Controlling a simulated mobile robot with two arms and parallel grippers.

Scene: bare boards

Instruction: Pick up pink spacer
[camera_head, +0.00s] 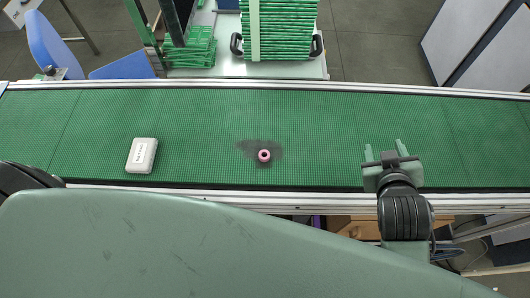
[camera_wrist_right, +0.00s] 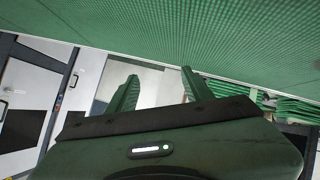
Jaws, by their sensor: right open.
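The pink spacer (camera_head: 264,156) is a small ring with a dark hole, lying on the green conveyor belt near the middle of the head view. My right gripper (camera_head: 384,149) is over the belt, well to the right of the spacer and apart from it. Its two green fingers stand apart with nothing between them. In the right wrist view the open fingers of my right gripper (camera_wrist_right: 158,86) show, and the spacer is not in that view. My left gripper is not in view; only a dark part of my left arm shows at the left edge.
A white box (camera_head: 141,155) lies on the belt (camera_head: 330,120) left of the spacer. Metal rails (camera_head: 300,202) edge the belt. Stacked green trays (camera_head: 278,30) stand behind it, and a blue chair (camera_head: 52,45) is at the back left. The belt between spacer and right gripper is clear.

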